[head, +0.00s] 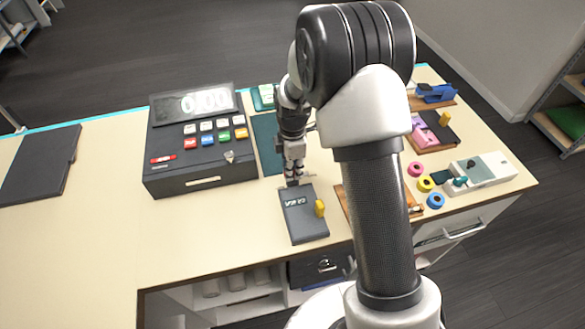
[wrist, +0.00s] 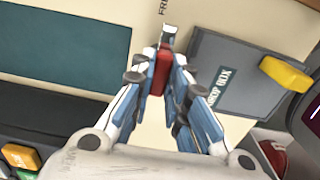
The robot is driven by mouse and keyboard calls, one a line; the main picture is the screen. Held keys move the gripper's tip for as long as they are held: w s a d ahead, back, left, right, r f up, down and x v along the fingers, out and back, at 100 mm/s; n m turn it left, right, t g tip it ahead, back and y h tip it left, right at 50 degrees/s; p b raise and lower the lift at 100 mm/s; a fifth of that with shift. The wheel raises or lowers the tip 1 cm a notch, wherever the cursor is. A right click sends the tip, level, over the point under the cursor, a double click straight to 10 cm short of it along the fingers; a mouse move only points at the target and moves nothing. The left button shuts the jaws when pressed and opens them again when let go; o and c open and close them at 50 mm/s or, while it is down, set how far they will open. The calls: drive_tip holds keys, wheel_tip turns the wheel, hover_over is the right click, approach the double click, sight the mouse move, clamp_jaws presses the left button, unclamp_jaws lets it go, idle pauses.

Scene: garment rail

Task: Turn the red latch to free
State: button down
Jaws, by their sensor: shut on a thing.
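The red latch (wrist: 161,75) shows in the wrist view as a small red block between the fingers of my gripper (wrist: 163,62). The fingers are closed on its sides and hide part of it. Black lettering that seems to begin "FR" is printed on the pale surface just beyond the fingertips. In the head view my gripper (head: 292,182) points down at the far edge of a grey drop box (head: 303,222). The latch cannot be made out there.
The drop box has a yellow handle (wrist: 286,73) and stands close to my gripper's right in the wrist view. A dark cash register (head: 200,140) stands to the left, and a teal mat (head: 266,145) lies behind. Tape rolls (head: 426,184) lie on the right. The counter's left part is mostly clear.

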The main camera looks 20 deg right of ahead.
drive_tip(key=c, duration=1.6)
unclamp_jaws()
drive_tip(key=shift+o, duration=0.2)
drive_tip(key=shift+r, duration=0.1)
wheel_tip(320, 180, up, 12)
